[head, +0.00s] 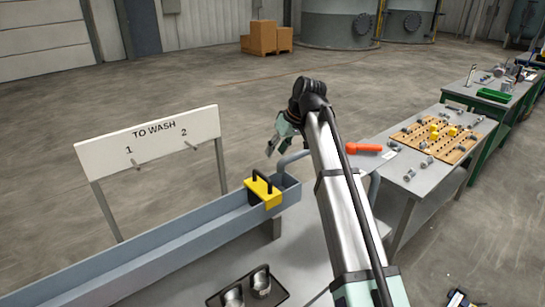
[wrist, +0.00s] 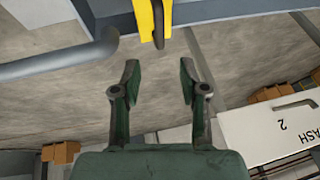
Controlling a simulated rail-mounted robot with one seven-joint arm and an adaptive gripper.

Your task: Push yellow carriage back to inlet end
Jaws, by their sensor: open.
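The yellow carriage (head: 265,193) with black handles sits on the blue-grey trough (head: 150,250), close to the trough's right end. In the wrist view, part of the yellow carriage (wrist: 145,18) and one dark handle show at the top edge, beyond my fingertips. My gripper (head: 272,147) is open and empty, in the air above and behind the trough's right end. In the wrist view my gripper (wrist: 158,75) has its two fingers well apart, with only floor between them. It does not touch the carriage. Which end is the inlet is not marked in these views.
A "TO WASH" board (head: 150,142) with two pegs stands behind the trough. A grey pipe (head: 293,160) curves at the trough's right end. A dark tray with metal cups (head: 250,289) lies in front. A table with an orange-handled tool (head: 363,148) stands right.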

